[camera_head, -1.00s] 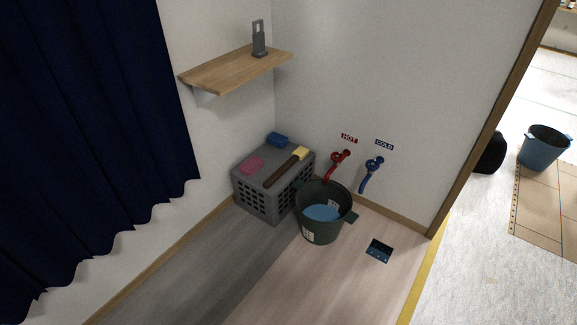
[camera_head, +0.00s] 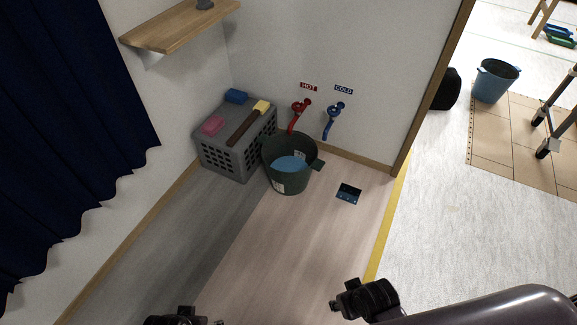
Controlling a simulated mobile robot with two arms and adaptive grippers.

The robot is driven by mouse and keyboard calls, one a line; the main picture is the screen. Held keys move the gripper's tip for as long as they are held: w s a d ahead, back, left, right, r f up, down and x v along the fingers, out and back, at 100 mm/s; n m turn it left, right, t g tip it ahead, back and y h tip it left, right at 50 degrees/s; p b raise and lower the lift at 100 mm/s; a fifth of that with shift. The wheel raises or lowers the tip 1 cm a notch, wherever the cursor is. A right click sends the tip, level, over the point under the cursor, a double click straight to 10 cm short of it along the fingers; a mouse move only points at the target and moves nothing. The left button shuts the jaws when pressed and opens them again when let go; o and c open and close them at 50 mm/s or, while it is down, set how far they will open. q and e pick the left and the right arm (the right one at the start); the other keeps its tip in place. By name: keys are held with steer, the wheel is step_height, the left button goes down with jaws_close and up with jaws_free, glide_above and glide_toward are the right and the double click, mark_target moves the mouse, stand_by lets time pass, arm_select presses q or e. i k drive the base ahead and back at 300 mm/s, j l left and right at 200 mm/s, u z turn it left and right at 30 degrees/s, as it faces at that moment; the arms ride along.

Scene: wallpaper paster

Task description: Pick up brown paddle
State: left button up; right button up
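The brown paddle (camera_head: 243,127) has a long dark brown handle and a yellow end. It lies across the top of a grey crate (camera_head: 222,157) against the wall, its yellow end toward the back right. My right gripper (camera_head: 338,302) shows at the bottom right, well in front of the crate and apart from everything. My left gripper (camera_head: 215,322) is only partly in view at the bottom edge. Finger openings are too dark and small to tell in either. Nothing seems to hide the paddle.
A pink sponge (camera_head: 213,126) and a blue sponge (camera_head: 236,96) lie on the crate. A green bucket (camera_head: 289,177) with water stands right of it, below red (camera_head: 299,112) and blue (camera_head: 333,119) taps. A wooden shelf (camera_head: 180,27) juts out above.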

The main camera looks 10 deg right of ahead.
mark_target(261, 107)
steer(key=i+j, duration=0.1)
steer(key=i, duration=0.45)
steer(key=i+j, duration=0.1)
steer(key=i, duration=0.5)
